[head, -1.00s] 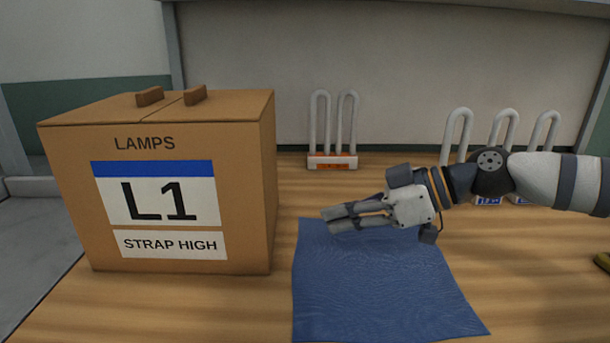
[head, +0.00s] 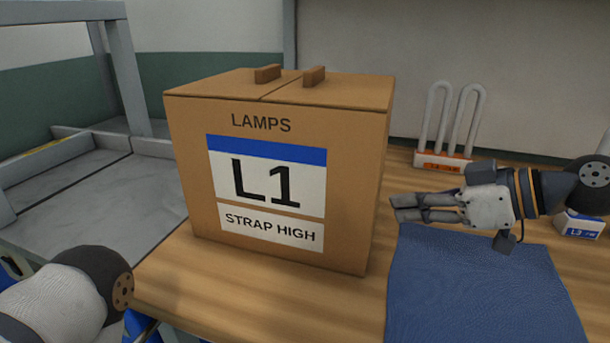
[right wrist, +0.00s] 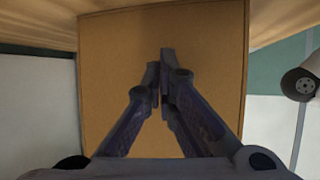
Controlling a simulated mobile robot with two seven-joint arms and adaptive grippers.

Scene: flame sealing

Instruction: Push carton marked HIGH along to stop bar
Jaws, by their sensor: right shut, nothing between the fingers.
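The brown carton (head: 350,180) stands upright on the wooden table, left of the blue mat. Its front reads LAMPS, L1 and STRAP HIGH, and two small brown tabs stick up from its lid. My right gripper (head: 397,208) is shut and empty, pointing left at the carton's right side with what looks like a small gap. In the right wrist view the closed fingertips (right wrist: 164,58) point at the plain carton side (right wrist: 110,60). I cannot tell there whether they touch. My left arm shows at the lower left, but its gripper is out of view.
A blue mat (head: 470,290) lies under and in front of my right gripper. A lamp with white looped tubes (head: 440,125) stands behind, and part of another (head: 580,222) shows at right. A grey frame with a flat bed (head: 100,185) lies left of the table.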

